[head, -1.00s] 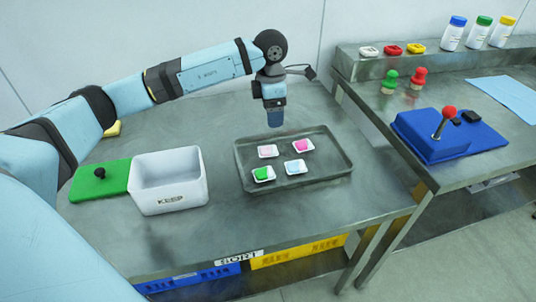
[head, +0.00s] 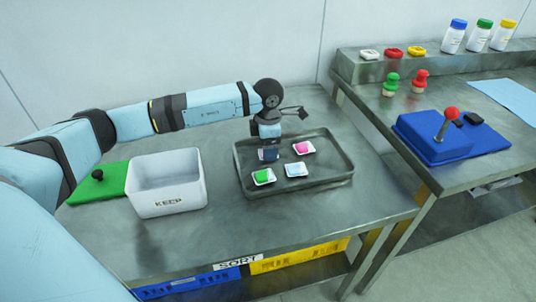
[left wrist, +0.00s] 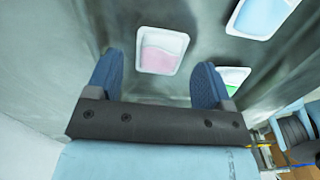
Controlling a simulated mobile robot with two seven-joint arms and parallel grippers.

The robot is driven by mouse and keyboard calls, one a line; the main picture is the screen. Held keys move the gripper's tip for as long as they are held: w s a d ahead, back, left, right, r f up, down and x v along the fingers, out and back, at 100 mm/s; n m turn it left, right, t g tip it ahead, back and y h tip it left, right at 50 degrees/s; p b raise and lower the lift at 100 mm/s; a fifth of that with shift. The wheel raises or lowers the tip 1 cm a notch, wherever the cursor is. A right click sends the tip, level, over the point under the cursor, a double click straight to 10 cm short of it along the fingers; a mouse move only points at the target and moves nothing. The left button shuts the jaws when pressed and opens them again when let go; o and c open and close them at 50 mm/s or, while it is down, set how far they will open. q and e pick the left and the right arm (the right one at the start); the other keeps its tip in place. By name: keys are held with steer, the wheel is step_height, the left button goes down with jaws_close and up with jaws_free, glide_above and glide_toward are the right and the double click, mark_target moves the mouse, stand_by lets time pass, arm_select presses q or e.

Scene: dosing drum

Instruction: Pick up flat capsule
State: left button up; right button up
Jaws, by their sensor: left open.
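Several small square capsules with white rims lie in the grey tray (head: 343,182). A green one (head: 263,177), a light blue one (head: 296,170) and a magenta one (head: 303,147) show in the head view. A pale pink capsule (left wrist: 161,50) shows in the left wrist view, just beyond and between the fingertips; my gripper mostly hides it in the head view. I cannot tell which capsule is the flat one. My left gripper (left wrist: 157,72) is open and empty, pointing down over the tray's back left. My right gripper is out of view.
A white KEEP box (head: 166,205) and a green lid (head: 97,186) with a black knob stand left of the tray. A side table holds a blue joystick box (head: 430,145), stamps and bottles. The table front is clear.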

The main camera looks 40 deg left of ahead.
arm_select(q)
steer(key=shift+f, duration=0.85)
steer(key=c, duration=1)
steer(key=shift+r, duration=0.1)
